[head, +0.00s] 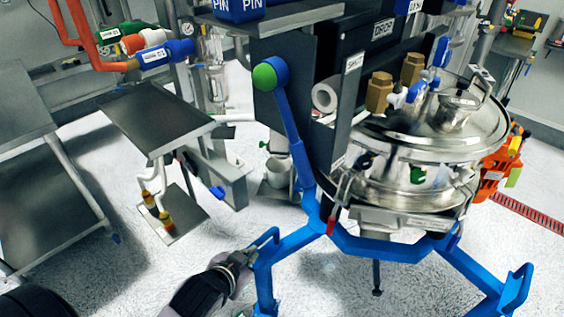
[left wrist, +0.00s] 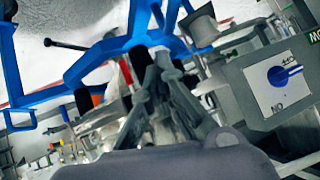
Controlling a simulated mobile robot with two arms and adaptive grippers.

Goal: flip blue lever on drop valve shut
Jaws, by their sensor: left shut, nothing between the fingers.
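My left gripper (head: 246,257) is shut and empty, low at the bottom of the head view beside the blue frame (head: 290,243), well below and left of the blue handle. I cannot tell whether it touches the frame. The left wrist view shows its fingers (left wrist: 152,65) together. My right gripper is not in view.
A grey box with a blue knob (left wrist: 281,76) shows at right in the left wrist view. Orange equipment (head: 495,170) is right of the vessel.

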